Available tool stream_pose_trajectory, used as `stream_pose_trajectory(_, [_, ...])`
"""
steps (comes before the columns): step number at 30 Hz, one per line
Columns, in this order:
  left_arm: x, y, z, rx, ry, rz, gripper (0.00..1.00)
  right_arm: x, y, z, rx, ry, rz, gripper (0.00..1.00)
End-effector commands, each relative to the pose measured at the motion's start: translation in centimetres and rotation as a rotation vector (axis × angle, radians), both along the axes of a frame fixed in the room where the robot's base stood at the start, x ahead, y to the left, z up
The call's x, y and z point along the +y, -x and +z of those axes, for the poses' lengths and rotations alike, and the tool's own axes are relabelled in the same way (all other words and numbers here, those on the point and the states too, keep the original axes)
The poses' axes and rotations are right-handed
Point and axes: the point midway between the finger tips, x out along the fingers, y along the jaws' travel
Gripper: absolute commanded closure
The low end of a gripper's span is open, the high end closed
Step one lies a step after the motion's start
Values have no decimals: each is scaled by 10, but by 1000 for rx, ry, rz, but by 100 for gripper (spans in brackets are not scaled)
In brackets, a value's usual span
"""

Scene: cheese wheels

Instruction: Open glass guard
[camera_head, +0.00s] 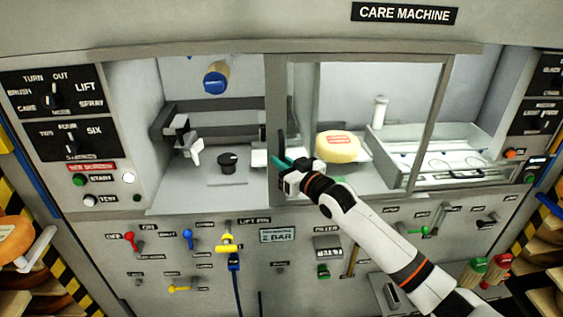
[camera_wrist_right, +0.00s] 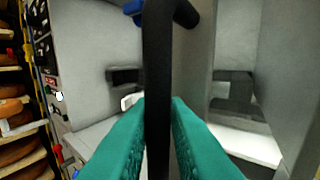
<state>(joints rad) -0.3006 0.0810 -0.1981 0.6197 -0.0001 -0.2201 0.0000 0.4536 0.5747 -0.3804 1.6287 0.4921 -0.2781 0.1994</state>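The glass guard (camera_head: 275,85) is a grey-framed clear pane in front of the machine's opening. In the head view it stands over the middle and right of the opening, and the left part is uncovered. Its dark upright handle (camera_head: 282,145) is on the left post; in the right wrist view it is a black vertical bar (camera_wrist_right: 158,70). My right gripper (camera_head: 284,163) is at this handle, its teal fingers (camera_wrist_right: 158,115) closed in on both sides of the bar. My left gripper is not in view.
A yellow cheese wheel (camera_head: 338,146) sits behind the guard, with a metal tray (camera_head: 440,178) to its right. A blue-ended cylinder (camera_head: 216,78) and a black knob (camera_head: 228,162) are in the uncovered left part. Levers and knobs line the front panel below.

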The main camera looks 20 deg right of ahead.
Motion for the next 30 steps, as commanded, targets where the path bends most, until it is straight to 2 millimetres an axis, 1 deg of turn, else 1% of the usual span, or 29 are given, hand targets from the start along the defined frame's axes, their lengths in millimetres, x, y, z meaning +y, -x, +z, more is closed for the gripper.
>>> stream_pose_trajectory(1, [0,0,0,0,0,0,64,-1,0,0,0,1,-1,76])
stream_pose_trajectory(2, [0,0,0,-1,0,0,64,-1,0,0,0,1,-1,71])
stream_pose_trajectory(3, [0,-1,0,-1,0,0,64,0,0,0,0,1,-1,69])
stream_pose_trajectory(11, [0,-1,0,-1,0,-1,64,0,1,0,0,0,0,69])
stream_pose_trajectory(14, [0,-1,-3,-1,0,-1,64,-2,6,-2,0,1,0,69])
stream_pose_trajectory(17, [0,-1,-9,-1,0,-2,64,-6,19,-3,-1,2,0,69])
stream_pose_trajectory(24, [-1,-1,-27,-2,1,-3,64,-22,68,-6,1,3,1,69])
stream_pose_trajectory(27, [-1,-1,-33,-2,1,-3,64,-28,87,-5,2,3,0,69])
stream_pose_trajectory(30, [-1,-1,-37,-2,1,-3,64,-33,101,-4,2,3,-1,69])
